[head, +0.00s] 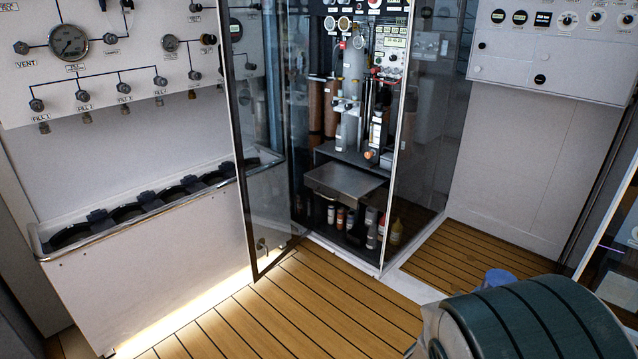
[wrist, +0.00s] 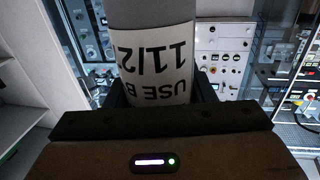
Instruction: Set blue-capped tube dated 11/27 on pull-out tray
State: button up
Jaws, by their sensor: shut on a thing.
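My gripper (wrist: 160,97) is shut on a grey tube (wrist: 152,14) in the wrist view. Its white label (wrist: 153,62) reads upside down "USE B..." and "11/2...", with the rest of the date out of sight around the curve. The tube's ends are outside the wrist view. In the head view a small blue rounded thing (head: 498,278), perhaps the tube's cap, shows beyond my arm, which hides my gripper. The metal pull-out tray (head: 345,183) is inside the glass cabinet, its top bare. The tube is well apart from the tray.
The cabinet's glass door (head: 265,150) stands open at the left. Several bottles (head: 350,218) stand below the tray, and instruments (head: 380,110) rise behind it. A white bench (head: 170,265) lines the left wall. The wooden floor (head: 300,305) before the cabinet is clear.

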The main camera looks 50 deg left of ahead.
aim_at(350, 182)
jog(key=u, duration=0.1)
jog(key=i, duration=0.85)
jog(key=u, duration=0.45)
jog(key=i, duration=1.3)
jog(key=u, duration=1.05)
jog(key=i, duration=1.7)
jog(key=u, duration=0.55)
